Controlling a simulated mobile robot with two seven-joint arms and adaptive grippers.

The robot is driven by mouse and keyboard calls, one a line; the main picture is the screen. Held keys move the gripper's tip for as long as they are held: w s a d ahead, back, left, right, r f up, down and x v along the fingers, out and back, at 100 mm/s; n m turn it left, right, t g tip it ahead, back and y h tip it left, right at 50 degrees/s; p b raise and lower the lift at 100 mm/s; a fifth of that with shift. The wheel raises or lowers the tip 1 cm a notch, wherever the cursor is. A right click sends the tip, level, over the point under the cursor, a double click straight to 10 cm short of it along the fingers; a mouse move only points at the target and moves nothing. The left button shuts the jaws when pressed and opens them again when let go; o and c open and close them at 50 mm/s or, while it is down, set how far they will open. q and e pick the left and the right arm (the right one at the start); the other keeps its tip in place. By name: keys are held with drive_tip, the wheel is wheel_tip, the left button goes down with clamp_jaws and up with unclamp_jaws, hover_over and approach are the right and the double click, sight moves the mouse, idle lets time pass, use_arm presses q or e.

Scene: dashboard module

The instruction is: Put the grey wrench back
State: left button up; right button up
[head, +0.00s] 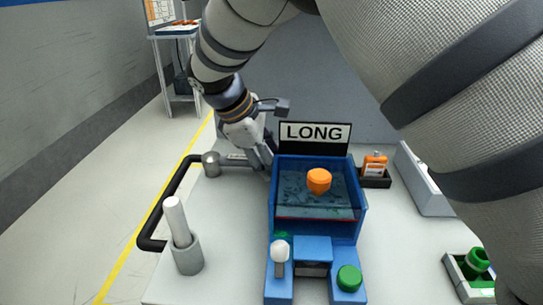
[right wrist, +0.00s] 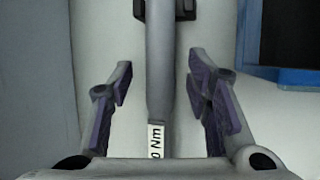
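The grey wrench is a long bar with a white label ending in "0 Nm". Its shaft (right wrist: 160,65) runs down the middle of the right wrist view. In the head view, a grey bar with a round end (head: 211,165), which looks like the wrench, lies left of the blue module. My right gripper (right wrist: 160,85) is open, with one finger on each side of the shaft and gaps between. In the head view my right gripper (head: 259,158) is beside the module's back left corner, partly hidden by its own wrist. My left gripper is not in view.
A black rail (head: 167,200) and a grey cup (head: 187,257) with a white rod are left. A black part (right wrist: 180,8) touches or adjoins the shaft.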

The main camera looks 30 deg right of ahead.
drive_tip(key=shift+r, duration=0.1)
drive_tip(key=v, duration=1.2)
